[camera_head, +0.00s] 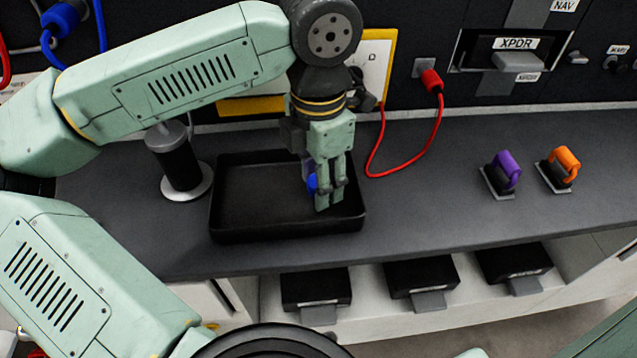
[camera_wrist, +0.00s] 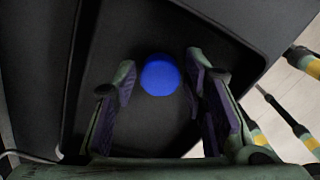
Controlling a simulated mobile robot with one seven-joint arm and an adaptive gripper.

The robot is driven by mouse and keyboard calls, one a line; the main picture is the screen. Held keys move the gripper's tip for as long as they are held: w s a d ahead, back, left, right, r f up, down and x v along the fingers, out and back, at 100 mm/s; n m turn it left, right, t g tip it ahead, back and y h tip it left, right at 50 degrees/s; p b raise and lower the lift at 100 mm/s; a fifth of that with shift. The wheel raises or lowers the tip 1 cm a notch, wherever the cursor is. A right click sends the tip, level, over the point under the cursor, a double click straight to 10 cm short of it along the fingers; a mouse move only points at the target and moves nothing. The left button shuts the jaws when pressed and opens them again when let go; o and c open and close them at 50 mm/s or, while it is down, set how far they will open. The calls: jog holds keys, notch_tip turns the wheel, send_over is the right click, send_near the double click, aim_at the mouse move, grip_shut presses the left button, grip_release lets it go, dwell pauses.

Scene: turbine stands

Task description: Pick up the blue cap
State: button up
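The blue cap (camera_wrist: 160,76) is round and sits in the black tray (camera_head: 245,225). In the wrist view it lies between the tips of my gripper (camera_wrist: 160,85), with a dark gap showing on both sides of it. My gripper is open and points down over the right part of the tray. In the head view (camera_head: 329,200) my fingers cover most of the cap, and only a blue sliver (camera_head: 311,184) shows to their left. I cannot tell how far the fingertips are above the tray floor.
A black cylinder on a pale round base (camera_head: 180,165) stands just left of the tray. A red cable (camera_head: 405,155) hangs to the counter behind. Purple (camera_head: 505,171) and orange (camera_head: 562,167) handled pieces stand to the right.

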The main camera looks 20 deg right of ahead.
jog(key=c, duration=0.5)
jog(key=shift+r, duration=0.15)
jog(key=shift+c, duration=0.2)
jog(key=shift+r, duration=0.25)
jog(key=r, duration=0.2)
jog(key=shift+s+r+b, duration=0.3)
jog(key=shift+s+r, duration=0.05)
jog(key=shift+s, duration=0.05)
jog(key=s+a+r+b, duration=0.1)
jog(key=s, duration=1.4)
jog(key=shift+a+r, duration=0.15)
jog(key=shift+r, duration=0.1)
jog(key=shift+s, duration=0.1)
